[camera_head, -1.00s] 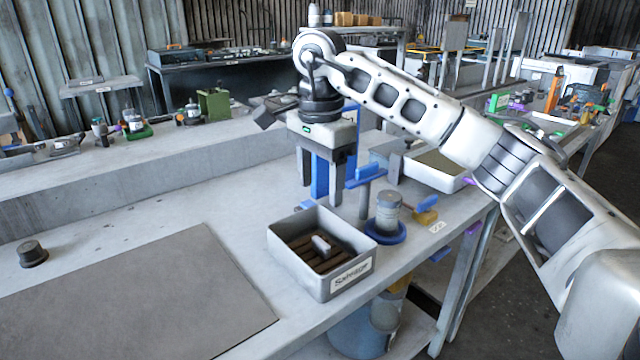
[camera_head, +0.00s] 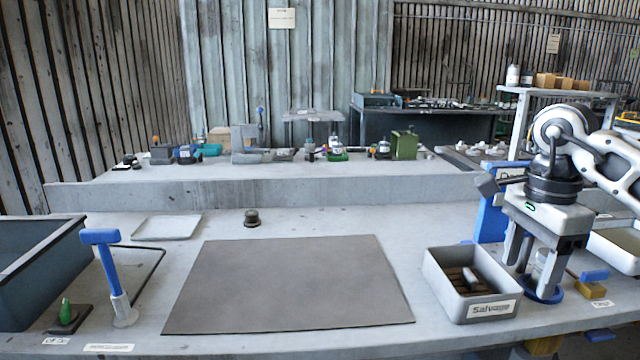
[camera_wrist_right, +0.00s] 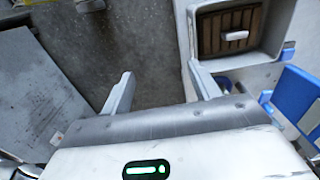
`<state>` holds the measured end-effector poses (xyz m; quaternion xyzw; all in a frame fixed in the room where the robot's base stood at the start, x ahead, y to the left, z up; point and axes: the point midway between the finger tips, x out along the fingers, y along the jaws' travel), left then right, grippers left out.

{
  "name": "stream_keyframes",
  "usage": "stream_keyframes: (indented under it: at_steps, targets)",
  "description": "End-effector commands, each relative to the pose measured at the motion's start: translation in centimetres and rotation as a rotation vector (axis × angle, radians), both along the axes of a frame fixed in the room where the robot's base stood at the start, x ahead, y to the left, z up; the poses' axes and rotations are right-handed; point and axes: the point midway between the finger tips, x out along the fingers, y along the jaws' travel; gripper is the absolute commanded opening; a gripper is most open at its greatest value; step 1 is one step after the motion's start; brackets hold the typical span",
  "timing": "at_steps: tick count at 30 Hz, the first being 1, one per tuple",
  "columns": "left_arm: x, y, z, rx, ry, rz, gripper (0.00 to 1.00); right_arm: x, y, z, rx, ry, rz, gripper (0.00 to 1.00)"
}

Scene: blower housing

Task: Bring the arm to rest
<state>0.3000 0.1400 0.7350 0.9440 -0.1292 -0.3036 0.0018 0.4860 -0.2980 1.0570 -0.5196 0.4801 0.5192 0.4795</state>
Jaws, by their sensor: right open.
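My right gripper (camera_head: 531,264) hangs at the right of the bench, fingers pointing down, just right of the grey Salvage bin (camera_head: 447,294). In the right wrist view its two fingers (camera_wrist_right: 160,92) are spread apart with nothing between them. The Salvage bin also shows in the right wrist view (camera_wrist_right: 272,45), with a small pale piece (camera_wrist_right: 235,36) lying on its brown slatted bottom. A grey cylindrical part on a blue base (camera_head: 543,292) stands behind the gripper fingers, partly hidden by them. My left gripper is not in view.
A grey-brown mat (camera_head: 290,285) lies bare in the bench middle. A small dark knob (camera_head: 252,218) stands behind it. A dark bin (camera_head: 35,265) and a blue-handled tool (camera_head: 108,275) stand at left. A blue stand (camera_head: 490,218) is behind my right gripper.

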Motion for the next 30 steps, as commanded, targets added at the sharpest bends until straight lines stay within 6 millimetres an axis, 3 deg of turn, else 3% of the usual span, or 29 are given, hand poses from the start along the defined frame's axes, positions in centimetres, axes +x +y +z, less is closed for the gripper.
stream_keyframes:
  at_steps: [11, 17, 20, 22, 25, 27, 30]
  targets:
    - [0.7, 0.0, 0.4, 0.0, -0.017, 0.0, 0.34, -0.7, 8.1, -5.0, 0.277, 0.049, 0.041, 0.61]
    - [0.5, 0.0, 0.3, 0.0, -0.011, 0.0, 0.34, -2.5, 14.8, -7.7, 0.542, 0.127, 0.017, 0.61]
    - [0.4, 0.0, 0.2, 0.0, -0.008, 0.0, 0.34, -4.5, 19.8, -8.8, 0.759, 0.219, -0.039, 0.61]
    - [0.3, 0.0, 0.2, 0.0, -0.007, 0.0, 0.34, -6.3, 23.8, -8.8, 0.966, 0.325, -0.127, 0.61]
    - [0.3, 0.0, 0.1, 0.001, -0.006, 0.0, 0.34, -8.3, 28.2, -7.5, 1.28, 0.527, -0.336, 0.61]
    - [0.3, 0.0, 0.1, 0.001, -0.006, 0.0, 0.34, -8.7, 29.8, -6.2, 1.478, 0.688, -0.529, 0.61]
    - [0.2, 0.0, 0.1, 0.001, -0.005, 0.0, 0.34, -8.0, 29.9, -5.3, 1.717, 0.939, -0.862, 0.61]
